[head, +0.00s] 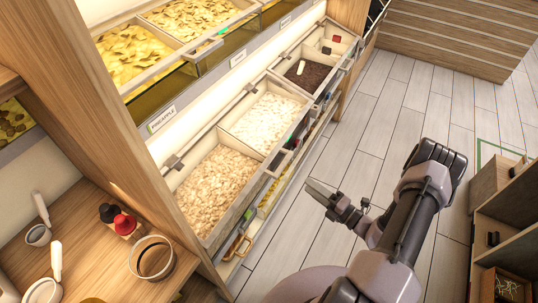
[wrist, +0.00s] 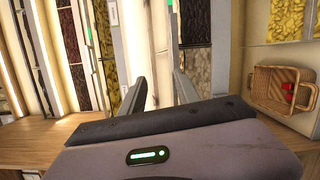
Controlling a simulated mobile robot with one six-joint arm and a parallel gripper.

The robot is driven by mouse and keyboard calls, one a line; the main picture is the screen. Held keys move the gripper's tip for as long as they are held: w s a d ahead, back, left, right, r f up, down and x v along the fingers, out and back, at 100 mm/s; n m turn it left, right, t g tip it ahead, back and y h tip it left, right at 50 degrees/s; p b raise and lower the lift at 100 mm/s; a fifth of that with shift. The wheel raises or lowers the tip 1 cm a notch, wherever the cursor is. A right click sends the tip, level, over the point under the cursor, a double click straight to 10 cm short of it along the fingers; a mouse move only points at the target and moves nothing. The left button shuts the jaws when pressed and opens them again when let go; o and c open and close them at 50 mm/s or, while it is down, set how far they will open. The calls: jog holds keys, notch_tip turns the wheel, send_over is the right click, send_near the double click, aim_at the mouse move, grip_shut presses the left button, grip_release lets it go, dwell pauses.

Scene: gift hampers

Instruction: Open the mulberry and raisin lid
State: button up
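A lower row of dried-fruit bins shows in the head view: a tan-filled bin (head: 213,185), a white-filled bin (head: 265,118) and a dark-filled bin (head: 312,76) with a white scoop. No label reading mulberry or raisin is legible, and I cannot tell which lid is the named one or whether it is open. My gripper (head: 322,194) is in front of the row, over the aisle floor, apart from the bins. In the wrist view my gripper (wrist: 158,84) has its two fingers spread with nothing between them. Bins stand beyond the fingers.
An upper row holds yellow fruit (head: 135,55) above a PINEAPPLE label (head: 163,119). A wooden counter (head: 90,235) with a cup (head: 152,257) stands at lower left. A wooden shelf unit (head: 505,210) stands at right. A wicker basket (wrist: 282,92) shows in the wrist view. The aisle floor is clear.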

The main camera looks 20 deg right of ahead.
aim_at(283, 163)
notch_tip(283, 163, down, 4)
jog(key=s+d+m+t+h, duration=0.1)
jog(key=m+h, duration=0.1)
jog(key=m, duration=0.1)
jog(key=b+x, duration=0.2)
jog(key=x, duration=0.6)
jog(key=b+x, duration=0.1)
jog(key=x, duration=0.8)
jog(key=shift+w+d+b, duration=0.1)
jog(key=shift+d+b, duration=0.1)
jog(key=shift+b, duration=0.2)
jog(key=shift+c, duration=0.5)
grip_shut()
